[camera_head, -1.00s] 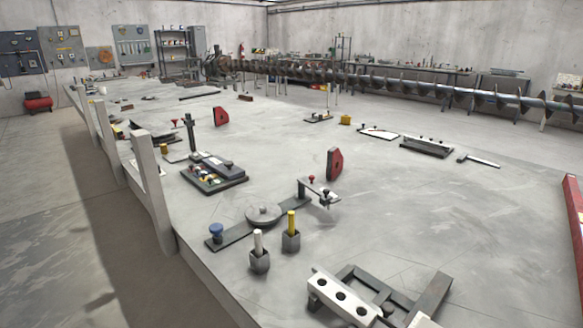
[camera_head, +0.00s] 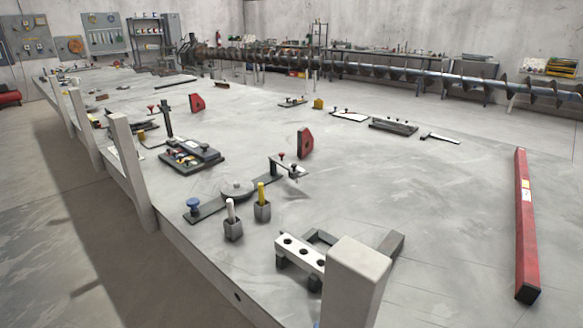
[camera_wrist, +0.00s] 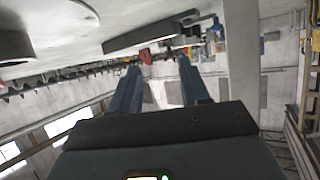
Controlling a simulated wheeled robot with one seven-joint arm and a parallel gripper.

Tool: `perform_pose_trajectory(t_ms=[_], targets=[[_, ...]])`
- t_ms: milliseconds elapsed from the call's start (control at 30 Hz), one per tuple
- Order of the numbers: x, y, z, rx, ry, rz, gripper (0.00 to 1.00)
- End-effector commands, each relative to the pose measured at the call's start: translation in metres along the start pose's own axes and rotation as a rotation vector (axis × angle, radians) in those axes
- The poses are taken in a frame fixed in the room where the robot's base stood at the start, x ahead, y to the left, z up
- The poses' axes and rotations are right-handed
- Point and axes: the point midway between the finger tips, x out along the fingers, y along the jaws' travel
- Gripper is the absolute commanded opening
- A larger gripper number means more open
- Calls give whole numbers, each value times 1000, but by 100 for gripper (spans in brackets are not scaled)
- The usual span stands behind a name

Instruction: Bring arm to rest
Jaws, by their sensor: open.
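My gripper (camera_wrist: 158,66) shows only in the wrist view. Its two blue fingers stand apart with nothing held between them. The wrist view looks upside down, with a pale surface along the top and bright windows at lower left. A red thing (camera_wrist: 145,56) and other small items show beyond the fingertips, too small to name. My arm and gripper do not show in the head view.
A long grey table (camera_head: 430,220) carries a red level (camera_head: 526,225), a holed block (camera_head: 301,252), two markers in holders (camera_head: 262,208) and small tools. Grey posts (camera_head: 355,280) rise along its near edge. A long auger (camera_head: 400,75) runs behind. Floor at left is clear.

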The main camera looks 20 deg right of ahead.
Motion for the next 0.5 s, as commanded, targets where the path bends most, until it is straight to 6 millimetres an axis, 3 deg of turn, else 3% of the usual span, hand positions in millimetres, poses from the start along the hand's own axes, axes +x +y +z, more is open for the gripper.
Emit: perform_pose_trajectory(t_ms=[267, 367, 500], targets=[[-28, -15, 32, 50, -28, 87, 46], [-46, -22, 44, 62, -29, 128, 46], [-85, -35, 58, 63, -11, 177, 46]])
